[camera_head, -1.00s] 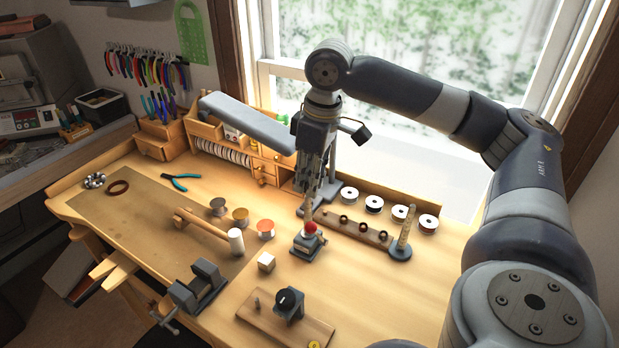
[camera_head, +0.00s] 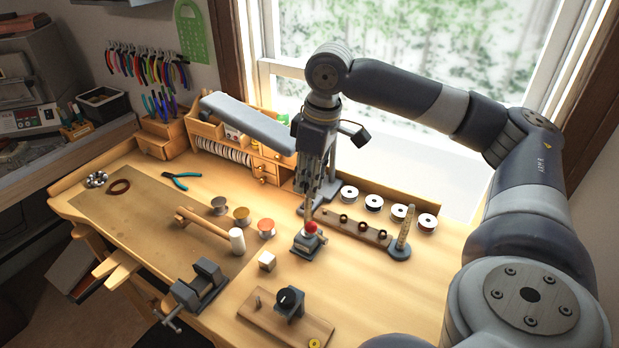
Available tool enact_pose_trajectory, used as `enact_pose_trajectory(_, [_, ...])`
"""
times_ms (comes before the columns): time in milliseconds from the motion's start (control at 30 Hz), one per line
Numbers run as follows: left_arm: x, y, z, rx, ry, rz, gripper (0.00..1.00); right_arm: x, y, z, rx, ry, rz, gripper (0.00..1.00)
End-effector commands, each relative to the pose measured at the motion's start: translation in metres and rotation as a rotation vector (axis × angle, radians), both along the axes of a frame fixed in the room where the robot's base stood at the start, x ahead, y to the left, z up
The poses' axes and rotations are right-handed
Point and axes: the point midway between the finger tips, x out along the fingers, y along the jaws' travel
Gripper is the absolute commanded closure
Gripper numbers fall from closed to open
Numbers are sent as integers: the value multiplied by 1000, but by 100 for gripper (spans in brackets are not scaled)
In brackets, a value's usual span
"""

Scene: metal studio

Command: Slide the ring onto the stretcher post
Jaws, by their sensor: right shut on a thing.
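My right gripper (camera_head: 311,192) points down, shut, over a small dark device with a red ball (camera_head: 310,227) and a thin tan post (camera_head: 309,211). The fingertips are right at the top of this post. The ring between the fingers is too small and hidden to make out. I cannot tell whether it is around the post or above it. A ridged tapered tan post (camera_head: 404,229) stands on a round dark base to the right. My left gripper is not in view.
White-topped spools (camera_head: 374,202) line the bench's back right. A vise (camera_head: 204,283), a mallet (camera_head: 237,240) and pliers (camera_head: 180,178) are left. The front right bench is clear.

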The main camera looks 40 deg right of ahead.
Motion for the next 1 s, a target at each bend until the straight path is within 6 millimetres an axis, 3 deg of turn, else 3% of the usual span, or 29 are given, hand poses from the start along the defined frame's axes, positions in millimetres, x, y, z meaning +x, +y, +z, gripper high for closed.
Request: enact_pose_trajectory(1000, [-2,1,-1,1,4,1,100,0,0,-25,0,1,0,94])
